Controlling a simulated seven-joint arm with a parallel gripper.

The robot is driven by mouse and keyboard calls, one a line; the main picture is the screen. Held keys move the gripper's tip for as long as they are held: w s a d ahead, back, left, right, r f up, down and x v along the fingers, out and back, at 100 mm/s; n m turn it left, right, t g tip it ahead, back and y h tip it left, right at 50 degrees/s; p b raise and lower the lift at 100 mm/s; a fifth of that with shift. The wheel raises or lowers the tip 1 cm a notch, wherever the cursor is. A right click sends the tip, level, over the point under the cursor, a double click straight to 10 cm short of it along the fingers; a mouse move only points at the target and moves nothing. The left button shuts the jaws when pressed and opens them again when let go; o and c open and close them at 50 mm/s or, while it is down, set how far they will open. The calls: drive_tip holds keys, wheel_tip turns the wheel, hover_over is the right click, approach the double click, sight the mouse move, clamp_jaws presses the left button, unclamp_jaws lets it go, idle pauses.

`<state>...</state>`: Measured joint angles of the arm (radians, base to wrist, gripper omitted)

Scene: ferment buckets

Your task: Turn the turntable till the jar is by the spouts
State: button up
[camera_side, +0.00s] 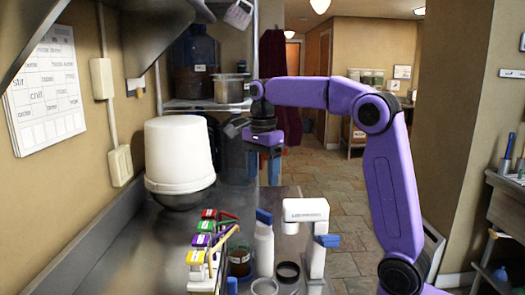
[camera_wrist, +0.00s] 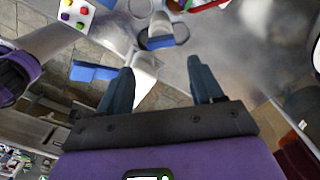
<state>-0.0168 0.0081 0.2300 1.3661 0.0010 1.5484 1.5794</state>
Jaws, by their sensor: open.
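My gripper (camera_side: 266,150) hangs above the far part of the counter in the side view, apart from the small items nearer the camera. In the wrist view its two dark fingers (camera_wrist: 160,85) are spread with nothing between them. A jar with brown contents and a pale label (camera_side: 239,263) stands beside several units with red, green, purple and yellow tops (camera_side: 205,238).
A white bottle with a blue cap (camera_side: 264,247) and a white device with an arm (camera_side: 306,212) stand right of the jar. A dark ring (camera_side: 288,271) lies between them. The counter's left part is clear.

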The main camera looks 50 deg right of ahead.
drive_tip(key=shift+r, duration=2.8)
drive_tip(key=s+a+f+n, duration=0.9)
drive_tip(key=s+n, duration=0.3)
drive_tip(key=n, duration=0.3)
drive_tip(key=s+d+f+n, duration=0.2)
drive_tip(key=s+f+n, duration=0.3)
drive_tip(key=s, duration=0.5)
drive_tip(key=s+d+f+n, duration=0.2)
drive_tip(key=s+f+n, duration=0.4)
drive_tip(key=s+n, duration=0.4)
drive_tip(key=shift+s+d+f+n, duration=0.2)
drive_tip(key=shift+s+n, duration=0.1)
drive_tip(key=shift+s, duration=0.3)
